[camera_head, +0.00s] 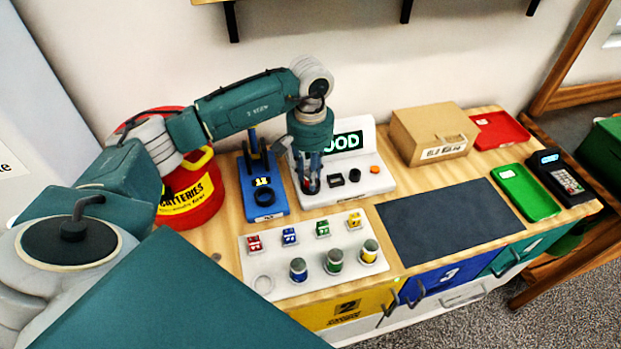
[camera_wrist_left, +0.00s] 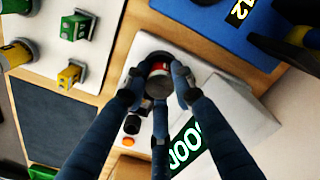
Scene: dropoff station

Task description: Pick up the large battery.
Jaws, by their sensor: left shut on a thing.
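A large battery with a red band and a grey metal end (camera_wrist_left: 158,72) is between the fingers of my left gripper (camera_wrist_left: 158,97) in the left wrist view. In the head view my left gripper (camera_head: 311,186) points down at the left side of the white tester (camera_head: 375,183), with a little red showing between its fingers. The gripper is shut on the battery, which stands at the tester's round dark socket. I cannot tell whether its lower end is still seated there. The tester's display (camera_head: 348,141) is lit green, its first letter hidden and "OOD" showing. My right gripper is not in view.
A white tray (camera_head: 300,262) holds small coloured blocks and blue, green and yellow cylinders, with one empty round place at left. A blue device (camera_head: 268,213) and a red batteries bin (camera_head: 190,215) stand left of the tester. A cardboard box (camera_head: 425,125) is at right. The dark mat (camera_head: 445,220) is clear.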

